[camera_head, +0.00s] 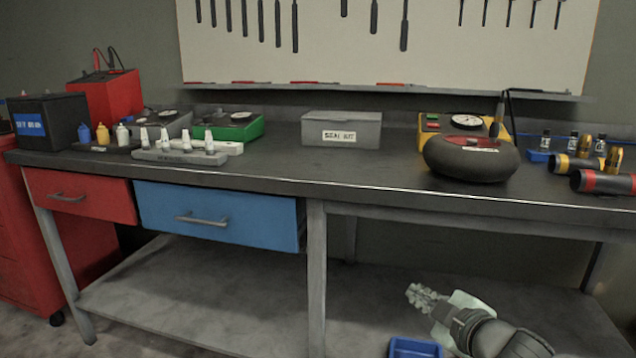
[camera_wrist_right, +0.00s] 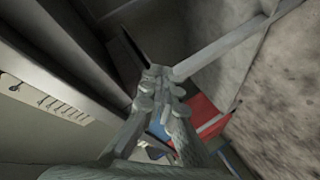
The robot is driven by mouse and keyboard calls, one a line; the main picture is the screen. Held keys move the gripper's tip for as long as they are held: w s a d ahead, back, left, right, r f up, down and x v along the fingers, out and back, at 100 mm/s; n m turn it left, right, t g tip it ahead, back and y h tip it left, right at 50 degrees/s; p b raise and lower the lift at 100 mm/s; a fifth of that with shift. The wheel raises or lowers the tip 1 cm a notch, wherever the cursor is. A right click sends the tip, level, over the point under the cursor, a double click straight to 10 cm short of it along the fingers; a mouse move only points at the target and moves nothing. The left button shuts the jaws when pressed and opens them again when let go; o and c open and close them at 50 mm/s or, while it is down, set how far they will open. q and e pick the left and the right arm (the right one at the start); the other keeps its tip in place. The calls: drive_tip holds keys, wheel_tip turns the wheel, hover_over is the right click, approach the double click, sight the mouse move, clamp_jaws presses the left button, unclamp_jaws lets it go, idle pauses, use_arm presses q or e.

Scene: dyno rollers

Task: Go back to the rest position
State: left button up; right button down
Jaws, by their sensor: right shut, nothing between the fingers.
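My right gripper (camera_head: 424,296) is low in the head view, in front of the workbench and below the level of its top. Its fingers point to the left and it holds nothing. In the right wrist view the gripper (camera_wrist_right: 160,88) has its fingers together and empty, with the bench frame and red and blue patches behind it. My left gripper is in neither view.
The dark workbench top (camera_head: 290,173) carries a grey box (camera_head: 342,130), a black round device (camera_head: 470,158) and several small items. A red drawer (camera_head: 82,196) and a blue drawer (camera_head: 216,215) are below. A blue bin (camera_head: 414,348) is close to my right gripper.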

drive_tip(key=s+d+f+m+g+h, duration=0.25)
drive_tip(key=s+f, duration=0.25)
drive_tip(key=f, duration=0.4)
drive_tip(key=s+d+f+m+g+h, duration=0.1)
drive_tip(key=s+d+f+m+g, duration=0.1)
drive_tip(key=s+f+m, duration=0.5)
drive_tip(key=s+d+f+m+g, duration=0.1)
drive_tip(key=s+f+g, duration=0.2)
drive_tip(key=s+f, duration=0.4)
drive_tip(key=s+d+f+m+g+h+p, duration=0.1)
drive_tip(key=s+d+f+g, duration=0.1)
drive_tip(key=s+f, duration=0.5)
drive_tip(key=s+g, duration=0.1)
drive_tip(key=s, duration=0.2)
drive_tip(key=shift+s+d, duration=0.2)
drive_tip(key=shift+d, duration=0.05)
